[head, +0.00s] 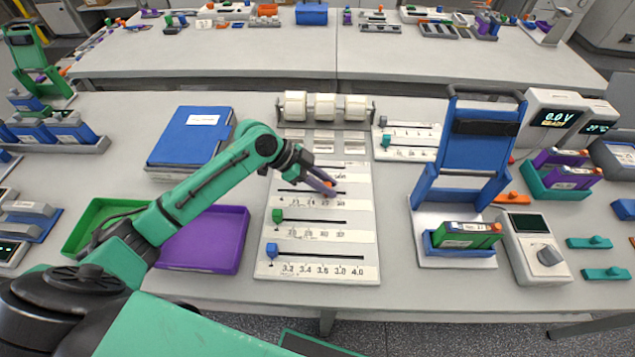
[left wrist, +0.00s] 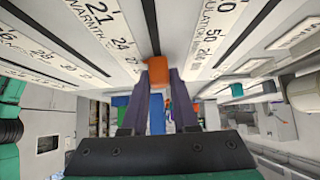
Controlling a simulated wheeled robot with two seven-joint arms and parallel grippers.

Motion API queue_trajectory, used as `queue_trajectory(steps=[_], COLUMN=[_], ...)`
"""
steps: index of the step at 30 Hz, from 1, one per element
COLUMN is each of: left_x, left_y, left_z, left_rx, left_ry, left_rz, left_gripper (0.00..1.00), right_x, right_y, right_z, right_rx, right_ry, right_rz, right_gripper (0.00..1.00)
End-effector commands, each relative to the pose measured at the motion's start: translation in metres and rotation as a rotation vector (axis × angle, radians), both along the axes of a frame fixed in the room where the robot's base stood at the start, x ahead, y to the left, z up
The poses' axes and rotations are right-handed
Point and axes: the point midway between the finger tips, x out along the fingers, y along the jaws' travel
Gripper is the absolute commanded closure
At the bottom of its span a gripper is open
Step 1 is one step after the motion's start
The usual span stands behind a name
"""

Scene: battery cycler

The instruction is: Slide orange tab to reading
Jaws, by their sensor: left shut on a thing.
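The white slider board (head: 262,255) lies flat in the middle of the table, with several slotted rows and printed scales. The orange tab (head: 329,184) is in an upper row, toward the right part of its slot. My left gripper (head: 327,185) reaches over the board from the left and is shut on the orange tab. In the left wrist view the orange tab (left wrist: 156,72) shows between the dark fingertips (left wrist: 159,78), with its slot running on beyond. The printed word for reading is too small to make out. My right gripper is not in view.
White rollers (head: 325,106) stand behind the board. A purple tray (head: 232,262) and blue binder (head: 165,150) lie left; a blue press (head: 475,150) stands right.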

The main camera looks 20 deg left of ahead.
Motion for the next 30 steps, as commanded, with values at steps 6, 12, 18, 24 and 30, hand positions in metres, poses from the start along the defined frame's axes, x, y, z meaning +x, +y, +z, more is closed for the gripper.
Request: queue_trajectory(steps=[6, 12, 18, 24, 30], left_x=[0.001, 0.001, 0.000, -0.006, -0.016], left_y=[0.001, 0.001, 0.005, 0.030, 0.068], left_z=[0.002, 0.001, 0.004, 0.026, 0.065], left_rx=[-0.001, 0.000, 0.000, 0.004, 0.005], left_ry=[-0.005, -0.003, -0.003, -0.005, -0.005], left_rz=[0.001, 0.001, 0.001, 0.003, 0.004], left_gripper=[0.43, 0.43, 0.43, 0.43, 0.43], right_x=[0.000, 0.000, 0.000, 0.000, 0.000], right_y=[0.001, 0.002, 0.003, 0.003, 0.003], right_z=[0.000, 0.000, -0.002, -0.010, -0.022], right_rx=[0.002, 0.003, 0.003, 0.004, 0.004], right_ry=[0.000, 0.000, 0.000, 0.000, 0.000], right_rz=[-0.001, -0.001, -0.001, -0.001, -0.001], right_gripper=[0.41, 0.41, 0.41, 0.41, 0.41])
